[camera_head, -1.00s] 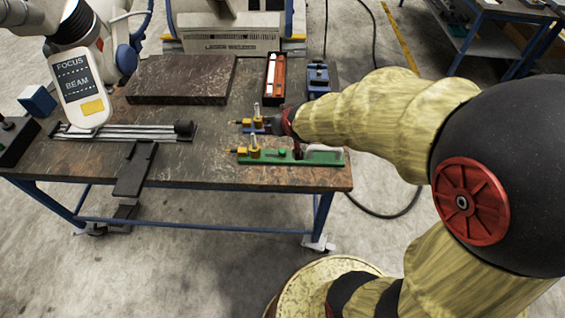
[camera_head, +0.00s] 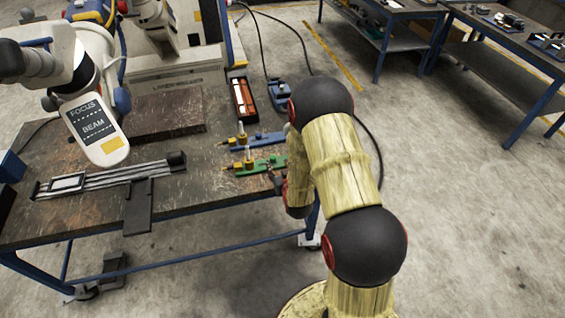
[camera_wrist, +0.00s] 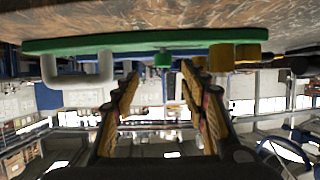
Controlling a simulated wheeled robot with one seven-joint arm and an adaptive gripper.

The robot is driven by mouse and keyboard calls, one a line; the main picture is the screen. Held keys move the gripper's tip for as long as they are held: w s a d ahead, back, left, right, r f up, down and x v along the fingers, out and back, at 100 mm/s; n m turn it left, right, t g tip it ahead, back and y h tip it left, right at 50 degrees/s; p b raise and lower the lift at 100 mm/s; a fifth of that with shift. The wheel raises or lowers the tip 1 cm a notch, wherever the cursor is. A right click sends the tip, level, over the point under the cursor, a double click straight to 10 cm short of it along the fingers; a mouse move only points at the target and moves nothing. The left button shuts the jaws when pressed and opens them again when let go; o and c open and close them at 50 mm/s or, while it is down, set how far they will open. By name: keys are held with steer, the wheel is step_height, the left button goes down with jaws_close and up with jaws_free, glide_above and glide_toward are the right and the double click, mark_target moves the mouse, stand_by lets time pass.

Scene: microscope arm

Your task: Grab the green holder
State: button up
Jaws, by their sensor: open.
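The green holder (camera_head: 262,164) lies flat near the right end of the worktable, with yellow parts at its left end. The wrist view is upside down. There the green holder (camera_wrist: 120,41) runs across the top, with a grey handle (camera_wrist: 80,80) at left, a green knob (camera_wrist: 163,59) in the middle and yellow blocks (camera_wrist: 222,57) at right. My gripper (camera_wrist: 159,76) is open and empty, its fingertips apart on either side of the knob in the picture. I cannot tell whether they touch. In the head view my gripper (camera_head: 275,182) is at the holder's near side, partly hidden.
A blue holder (camera_head: 262,142) lies just behind the green one. A dark tray (camera_head: 243,98) with red and white items and a blue clamp (camera_head: 277,91) stand farther back. A rail device (camera_head: 110,176) and a pad labelled FOCUS BEAM (camera_head: 95,128) are at left.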

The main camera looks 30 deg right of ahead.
mark_target(273, 157)
steer(key=x, duration=0.3)
steer(key=b+x, duration=0.1)
steer(key=x, duration=0.1)
steer(key=shift+w+a+f, duration=0.1)
steer(key=shift+w+a, duration=0.1)
steer(key=shift+w, duration=0.2)
steer(key=shift+c, duration=1.4)
steer(key=c, duration=0.8)
jaws_close()
